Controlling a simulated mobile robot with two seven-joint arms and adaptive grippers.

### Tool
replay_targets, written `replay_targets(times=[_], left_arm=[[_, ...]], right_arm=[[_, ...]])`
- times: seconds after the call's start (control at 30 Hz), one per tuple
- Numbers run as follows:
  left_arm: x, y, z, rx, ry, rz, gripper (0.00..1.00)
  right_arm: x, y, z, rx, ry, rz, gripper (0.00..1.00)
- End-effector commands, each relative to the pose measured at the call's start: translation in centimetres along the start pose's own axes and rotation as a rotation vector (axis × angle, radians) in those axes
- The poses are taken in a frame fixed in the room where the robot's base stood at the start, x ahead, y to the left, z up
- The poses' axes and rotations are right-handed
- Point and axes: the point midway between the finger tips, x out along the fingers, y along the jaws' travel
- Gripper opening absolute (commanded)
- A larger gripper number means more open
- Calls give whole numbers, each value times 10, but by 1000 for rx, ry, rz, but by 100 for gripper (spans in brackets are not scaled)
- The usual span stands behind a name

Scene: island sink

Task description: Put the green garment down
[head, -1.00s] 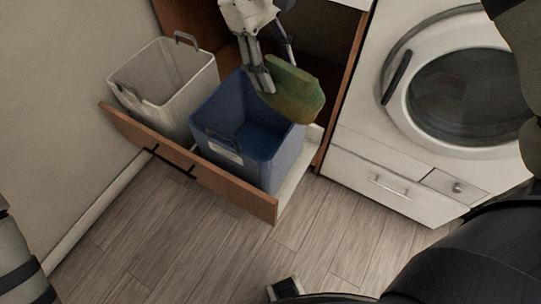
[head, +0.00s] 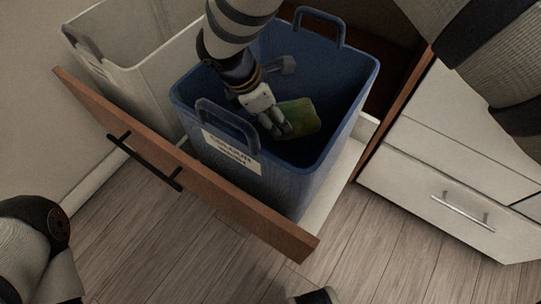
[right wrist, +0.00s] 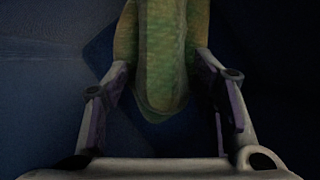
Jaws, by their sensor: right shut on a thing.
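The green garment (head: 301,116), a folded bundle with a yellowish tint, is inside the blue bin (head: 350,105), below its rim. My right gripper (head: 284,124) reaches down into the bin from above and is shut on the garment. In the right wrist view the garment (right wrist: 163,60) lies between the two fingers, with dark blue behind it. I cannot tell whether it touches the bin floor. My left gripper is out of view.
The blue bin has a white label and two handles. It stands in a pulled-out drawer (head: 215,206) beside a white bin (head: 150,75). A white cabinet front (head: 420,190) is at the right. The wooden floor (head: 165,245) in front is clear.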

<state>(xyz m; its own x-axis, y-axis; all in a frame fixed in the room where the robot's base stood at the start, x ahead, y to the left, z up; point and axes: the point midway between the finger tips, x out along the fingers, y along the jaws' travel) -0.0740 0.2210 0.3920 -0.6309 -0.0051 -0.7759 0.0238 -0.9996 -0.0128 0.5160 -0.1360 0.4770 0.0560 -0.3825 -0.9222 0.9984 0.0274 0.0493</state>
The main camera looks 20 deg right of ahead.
Motion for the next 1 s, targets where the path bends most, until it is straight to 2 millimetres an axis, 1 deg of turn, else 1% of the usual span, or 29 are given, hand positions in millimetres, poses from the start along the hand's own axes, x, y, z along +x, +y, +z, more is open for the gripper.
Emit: replay_targets(times=[0.03,0.17,0.3,0.47,0.53,0.6,0.67,0.7,0.83,0.93,0.97,1.0], left_arm=[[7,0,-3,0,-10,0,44],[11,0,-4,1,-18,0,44],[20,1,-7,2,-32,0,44],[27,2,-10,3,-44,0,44],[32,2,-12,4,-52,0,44],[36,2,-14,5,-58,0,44],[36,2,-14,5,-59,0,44],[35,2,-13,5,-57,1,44],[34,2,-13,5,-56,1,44],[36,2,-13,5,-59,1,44],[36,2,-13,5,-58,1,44],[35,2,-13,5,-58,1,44]], right_arm=[[11,-1,-4,-2,-2,-2,22],[24,-2,-10,0,-1,0,22],[52,-4,-21,1,-1,-1,22],[77,-5,-32,1,0,0,22],[92,-7,-38,1,0,-2,22],[104,-7,-43,0,-1,-1,22],[105,-6,-43,3,-1,2,22],[103,-6,-43,4,-1,3,17],[102,-6,-42,4,-1,4,17],[105,-6,-43,3,-1,3,17],[105,-6,-43,3,-1,3,56],[104,-6,-43,3,-1,3,65]])
